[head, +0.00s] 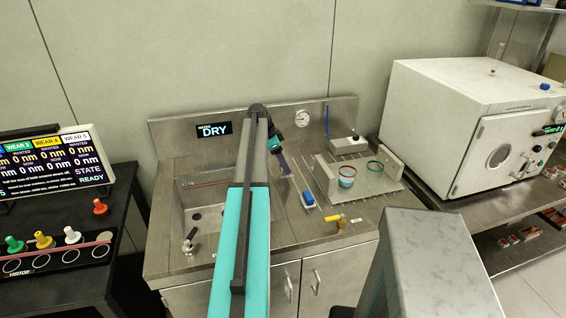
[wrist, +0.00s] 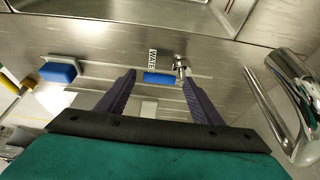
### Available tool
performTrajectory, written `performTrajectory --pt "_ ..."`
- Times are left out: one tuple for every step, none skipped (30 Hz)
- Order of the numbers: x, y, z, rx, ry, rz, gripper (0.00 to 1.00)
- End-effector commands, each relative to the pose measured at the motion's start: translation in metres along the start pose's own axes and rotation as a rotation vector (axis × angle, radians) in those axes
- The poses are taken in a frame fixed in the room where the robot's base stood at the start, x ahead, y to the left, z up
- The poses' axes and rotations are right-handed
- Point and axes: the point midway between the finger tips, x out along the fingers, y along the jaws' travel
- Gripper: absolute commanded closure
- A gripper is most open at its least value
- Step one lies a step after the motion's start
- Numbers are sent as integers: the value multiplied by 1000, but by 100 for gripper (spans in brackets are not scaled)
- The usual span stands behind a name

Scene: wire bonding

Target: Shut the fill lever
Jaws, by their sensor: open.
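My gripper (head: 284,164) is open and points down over the steel bench, right of the sink. In the wrist view its two purple fingers (wrist: 159,79) are spread with nothing held. Between the fingertips in that view shows a small blue handle (wrist: 160,77) beside a metal fitting (wrist: 181,66) and a label that seems to read WATER (wrist: 152,60). This looks like the fill lever, but I cannot be sure. I cannot tell whether the fingers touch it. In the head view, my arm and gripper seem to hide it.
A blue block (head: 307,197) sits on the bench right of my gripper, with a yellow handle (head: 339,221) nearer the front. A steel stand (head: 370,185) holds two ring-like cups. The sink (head: 187,205) is at left, with a DRY display (head: 214,130) behind. A white oven (head: 440,110) stands right.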

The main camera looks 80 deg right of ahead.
Motion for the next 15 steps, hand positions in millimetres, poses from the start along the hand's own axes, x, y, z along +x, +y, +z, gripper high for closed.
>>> performTrajectory --pt "0 0 0 0 0 0 40" --pt "-1 0 0 0 0 0 40" --pt "-2 0 0 -1 0 0 40" --pt "-3 0 0 0 0 0 40" --pt "-4 0 0 0 0 0 40" --pt "-7 0 0 0 0 0 40" --pt "-9 0 0 0 0 0 40" --pt "-11 0 0 0 0 0 40" --pt "-15 0 0 0 0 -1 40" --pt "-18 0 0 0 0 -1 40" --pt "-20 0 0 0 0 -1 40" --pt "-25 0 0 0 0 -1 40" --pt "-29 0 0 0 0 -1 40" --pt "-34 0 0 1 0 -1 40" --pt "-39 0 0 1 0 -2 40"
